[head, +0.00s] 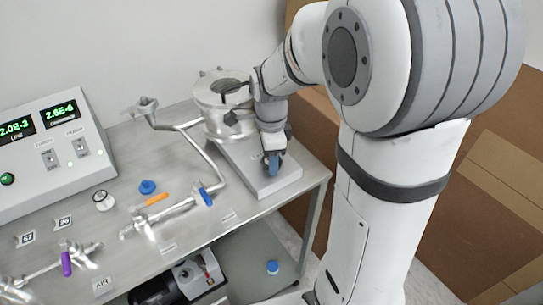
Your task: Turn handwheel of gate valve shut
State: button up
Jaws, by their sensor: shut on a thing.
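The gate valve (292,176) appears as a flat grey box at the right end of the bench, beside and below the round metal chamber (214,97). A small blue handwheel (274,170) is at the valve's right part. My gripper (272,156) points down over the valve and is shut on the blue handwheel. The fingers and wrist hide much of the wheel, and its turned position cannot be told. A label on the valve is partly covered by my gripper.
A gauge box (50,150) reads 2.0E-3 for line and 2.6E-6 on its other display. A pipe with a blue lever (206,197), an orange bar (157,199), a blue cap (147,187) and a purple lever (66,264) are on the bench. A pump (190,278) sits below.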

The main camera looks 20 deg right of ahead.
jog(key=m, duration=0.6)
jog(key=shift+w+r+m, duration=0.15)
jog(key=shift+w+m, duration=0.05)
jog(key=shift+m, duration=0.1)
dwell(0.3)
jog(key=o, duration=1)
jog(key=shift+s, duration=0.1)
jog(key=shift+c, duration=0.2)
notch_tip(320, 180, up, 8)
jog(key=shift+d+f, duration=0.1)
jog(key=shift+f, duration=0.1)
jog(key=shift+s, duration=0.1)
